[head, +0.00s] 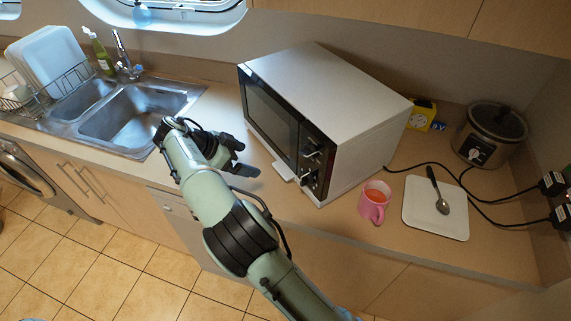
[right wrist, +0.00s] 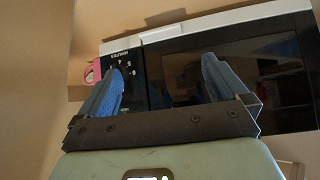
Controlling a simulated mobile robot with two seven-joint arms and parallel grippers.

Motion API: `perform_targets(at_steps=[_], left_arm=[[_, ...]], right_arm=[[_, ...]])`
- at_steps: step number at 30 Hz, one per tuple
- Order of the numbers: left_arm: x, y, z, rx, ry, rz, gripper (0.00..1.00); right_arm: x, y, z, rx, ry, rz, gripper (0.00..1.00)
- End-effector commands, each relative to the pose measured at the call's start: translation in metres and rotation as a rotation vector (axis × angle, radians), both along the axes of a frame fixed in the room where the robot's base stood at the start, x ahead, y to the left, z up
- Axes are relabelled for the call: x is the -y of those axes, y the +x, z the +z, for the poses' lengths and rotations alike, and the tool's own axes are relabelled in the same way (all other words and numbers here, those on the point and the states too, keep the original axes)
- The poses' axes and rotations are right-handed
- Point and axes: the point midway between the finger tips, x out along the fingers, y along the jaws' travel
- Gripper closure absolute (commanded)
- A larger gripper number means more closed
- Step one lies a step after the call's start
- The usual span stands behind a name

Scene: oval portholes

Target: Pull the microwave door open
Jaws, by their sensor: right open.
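The microwave (head: 335,85) stands on the counter with its dark glass door (head: 268,117) facing my right arm. The door looks shut. A pale tab (head: 284,171) sticks out at the lower front edge, between the door and the knob panel (head: 314,163). My right gripper (head: 246,160) is open and empty, in front of the door and apart from it. In the right wrist view, the two blue fingers (right wrist: 166,66) are spread, with the door (right wrist: 240,75), the panel (right wrist: 122,72) and the tab (right wrist: 163,34) beyond them. My left gripper is not in view.
A pink mug (head: 373,203) stands right of the microwave, beside a white board (head: 436,220) with a spoon. A slow cooker (head: 490,138) and black cables lie further right. The sink (head: 130,120) and dish rack (head: 50,88) are left. Counter before the door is mostly clear.

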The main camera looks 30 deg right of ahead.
Motion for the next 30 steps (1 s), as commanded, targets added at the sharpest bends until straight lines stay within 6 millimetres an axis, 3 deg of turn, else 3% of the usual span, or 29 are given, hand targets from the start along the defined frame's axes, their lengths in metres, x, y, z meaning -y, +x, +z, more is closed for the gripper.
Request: perform_targets(at_steps=[5,21,30], left_arm=[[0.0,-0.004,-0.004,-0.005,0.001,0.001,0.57],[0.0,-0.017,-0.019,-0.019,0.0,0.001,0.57],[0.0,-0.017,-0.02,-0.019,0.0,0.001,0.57]], right_arm=[[0.009,-0.001,-0.01,-0.002,-0.001,-0.002,0.0],[0.082,-0.007,-0.082,-0.001,-0.001,-0.001,0.0],[0.094,-0.007,-0.094,0.001,-0.001,0.001,0.0]])
